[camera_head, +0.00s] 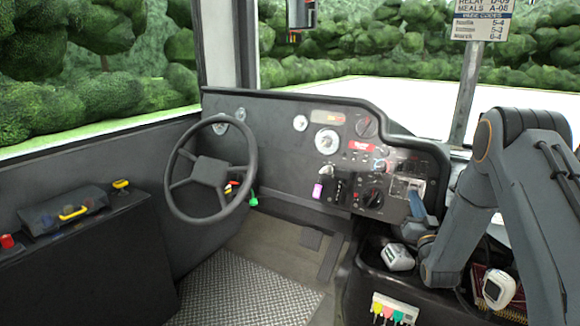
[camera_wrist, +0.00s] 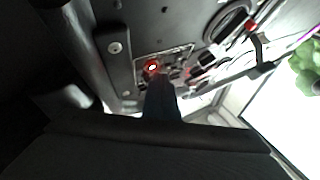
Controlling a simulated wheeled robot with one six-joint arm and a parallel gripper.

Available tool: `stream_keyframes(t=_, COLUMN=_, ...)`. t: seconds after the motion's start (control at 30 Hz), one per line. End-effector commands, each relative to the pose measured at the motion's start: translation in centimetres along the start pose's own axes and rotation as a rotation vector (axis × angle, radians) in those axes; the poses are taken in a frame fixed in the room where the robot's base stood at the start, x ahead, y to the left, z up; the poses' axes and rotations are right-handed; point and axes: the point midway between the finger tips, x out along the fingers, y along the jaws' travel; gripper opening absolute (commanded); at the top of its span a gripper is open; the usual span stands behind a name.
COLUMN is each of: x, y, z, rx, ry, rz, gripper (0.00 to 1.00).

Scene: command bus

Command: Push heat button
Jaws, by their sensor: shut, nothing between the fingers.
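My gripper (camera_head: 415,203) is shut and empty at the right part of the dashboard, its bluish fingers pointing up at a small switch panel (camera_head: 408,183). In the wrist view my gripper (camera_wrist: 161,88) shows as a dark shape, its tip just below a red-lit round button (camera_wrist: 152,67) on that panel. I cannot tell whether the tip touches the panel. The labels are too small to read, so I cannot tell which button is the heat button. Part of the panel is hidden behind the fingers.
The steering wheel (camera_head: 211,171) is at the left of the dashboard (camera_head: 270,140). A dark rotary knob (camera_head: 374,198) and a purple-topped lever (camera_head: 318,191) are left of my gripper. White handheld devices (camera_head: 397,257) (camera_head: 497,288) lie below, near my arm. The floor is clear.

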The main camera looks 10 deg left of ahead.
Motion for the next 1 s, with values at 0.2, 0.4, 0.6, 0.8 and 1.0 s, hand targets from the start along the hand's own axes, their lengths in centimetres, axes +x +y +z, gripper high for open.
stream_keyframes(t=0.2, x=0.47, y=0.41, z=0.41, rx=0.0, ry=0.0, rz=0.0, gripper=0.0)
stream_keyframes(t=0.4, x=0.52, y=0.42, z=0.38, rx=0.0, ry=0.0, rz=0.0, gripper=0.0)
stream_keyframes(t=0.6, x=0.55, y=0.44, z=0.4, rx=0.0, ry=0.0, rz=0.0, gripper=0.0)
stream_keyframes(t=0.8, x=0.61, y=0.49, z=0.46, rx=0.0, ry=0.0, rz=0.0, gripper=0.0)
stream_keyframes(t=1.0, x=0.38, y=0.28, z=0.21, rx=0.0, ry=0.0, rz=0.0, gripper=0.0)
